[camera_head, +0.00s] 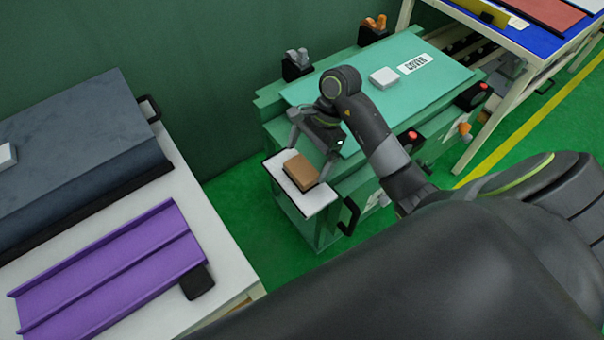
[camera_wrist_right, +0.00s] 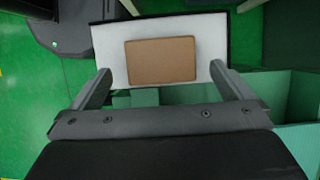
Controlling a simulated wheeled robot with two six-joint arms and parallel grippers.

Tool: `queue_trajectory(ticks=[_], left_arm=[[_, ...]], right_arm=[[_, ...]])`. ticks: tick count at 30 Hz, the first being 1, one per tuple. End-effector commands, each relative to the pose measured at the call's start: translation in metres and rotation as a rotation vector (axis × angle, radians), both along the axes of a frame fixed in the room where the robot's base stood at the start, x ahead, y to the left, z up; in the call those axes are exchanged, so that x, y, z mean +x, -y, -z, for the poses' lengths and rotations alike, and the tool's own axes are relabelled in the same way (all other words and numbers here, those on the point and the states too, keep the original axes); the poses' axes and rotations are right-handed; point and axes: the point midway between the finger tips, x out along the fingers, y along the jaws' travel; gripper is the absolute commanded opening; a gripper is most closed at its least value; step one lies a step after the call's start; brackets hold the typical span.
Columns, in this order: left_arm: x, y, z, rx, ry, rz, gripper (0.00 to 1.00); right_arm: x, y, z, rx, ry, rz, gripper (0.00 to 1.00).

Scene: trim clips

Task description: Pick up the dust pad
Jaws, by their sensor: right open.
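The dust pad, a brown block (camera_head: 301,170), lies on a small white shelf (camera_head: 309,204) at the near end of the green machine. It also shows in the right wrist view (camera_wrist_right: 161,60), flat on the white shelf (camera_wrist_right: 109,47). My right gripper (camera_head: 311,152) is open and empty just behind and above the pad. In the right wrist view its fingers (camera_wrist_right: 160,76) stand apart on either side of the pad, with gaps to it. I cannot tell the height left between fingertips and shelf. My left gripper is not in view.
The green cover panel (camera_head: 430,88) with a white block (camera_head: 384,78) lies behind my right arm. Clamps (camera_head: 297,62) stand around its edge. A white table (camera_head: 196,178) with a purple tray (camera_head: 110,265) is at left. Green floor (camera_head: 240,190) lies between.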

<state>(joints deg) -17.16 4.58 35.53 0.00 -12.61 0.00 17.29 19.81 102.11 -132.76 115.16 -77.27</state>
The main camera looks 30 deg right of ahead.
Motion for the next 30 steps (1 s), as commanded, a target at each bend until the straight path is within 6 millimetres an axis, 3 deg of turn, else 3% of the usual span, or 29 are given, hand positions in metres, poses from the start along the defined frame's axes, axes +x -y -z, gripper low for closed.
queue_trajectory(ticks=[3,8,17,27,30], left_arm=[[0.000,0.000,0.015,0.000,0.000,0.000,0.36],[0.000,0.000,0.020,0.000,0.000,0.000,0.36],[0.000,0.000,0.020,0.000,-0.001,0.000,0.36],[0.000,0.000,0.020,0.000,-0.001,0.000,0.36],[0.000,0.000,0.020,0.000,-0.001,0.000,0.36]], right_arm=[[-0.001,-0.009,0.021,0.004,-0.002,-0.002,1.00],[-0.002,-0.017,0.036,0.002,-0.003,0.001,1.00],[-0.002,-0.019,0.040,0.001,-0.001,0.000,1.00],[-0.002,-0.019,0.040,0.001,-0.001,0.000,0.58],[-0.002,-0.019,0.040,0.001,0.000,0.000,0.54]])
